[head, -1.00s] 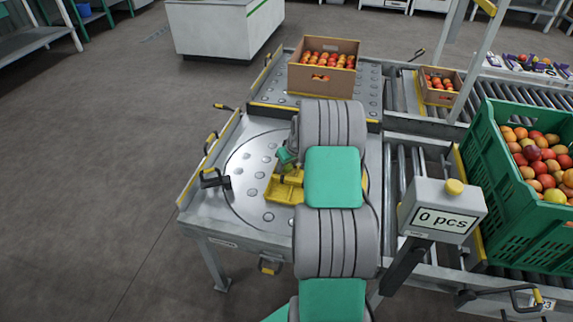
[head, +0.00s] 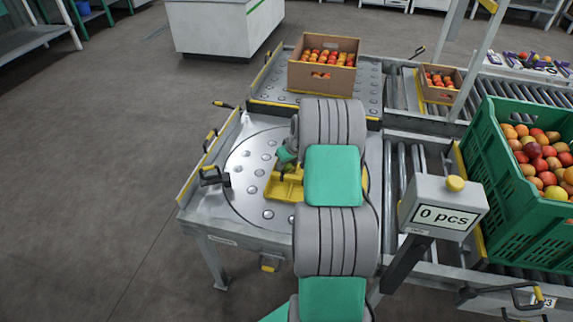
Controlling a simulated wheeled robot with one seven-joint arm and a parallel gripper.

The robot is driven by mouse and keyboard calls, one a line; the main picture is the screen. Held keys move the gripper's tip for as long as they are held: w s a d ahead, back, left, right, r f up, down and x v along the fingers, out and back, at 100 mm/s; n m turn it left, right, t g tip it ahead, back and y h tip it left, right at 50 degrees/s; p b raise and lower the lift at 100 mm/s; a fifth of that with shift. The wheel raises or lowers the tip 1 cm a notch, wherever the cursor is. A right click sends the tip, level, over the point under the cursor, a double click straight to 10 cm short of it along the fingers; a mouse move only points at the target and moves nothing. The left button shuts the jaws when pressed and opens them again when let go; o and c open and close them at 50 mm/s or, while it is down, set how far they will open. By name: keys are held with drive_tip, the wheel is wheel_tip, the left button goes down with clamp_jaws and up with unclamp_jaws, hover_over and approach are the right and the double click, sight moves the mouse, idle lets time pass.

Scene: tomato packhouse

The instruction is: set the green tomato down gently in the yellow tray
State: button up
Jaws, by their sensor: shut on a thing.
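The yellow tray (head: 284,192) lies on the round ball-studded plate of the metal table, its right side hidden behind my arm. My gripper (head: 285,158) is at the tray's far edge, left of my arm, and is mostly a small teal shape here. It is shut on the green tomato (head: 288,168), which shows as a small green patch at the far end of the tray. I cannot tell whether the tomato touches the tray floor.
A cardboard box (head: 323,80) of tomatoes stands behind the plate. A green crate (head: 505,215) of fruit and a counter display (head: 443,218) reading "0 pcs" are at the right. The plate's left part is clear.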

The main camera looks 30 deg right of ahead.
drive_tip(key=shift+f, duration=0.2)
drive_tip(key=o, duration=1)
drive_tip(key=c, duration=0.3)
drive_tip(key=shift+r, duration=0.1)
drive_tip(key=shift+r+p, duration=1.85)
drive_tip(key=shift+r, duration=1.6)
drive_tip(key=shift+r, duration=0.1)
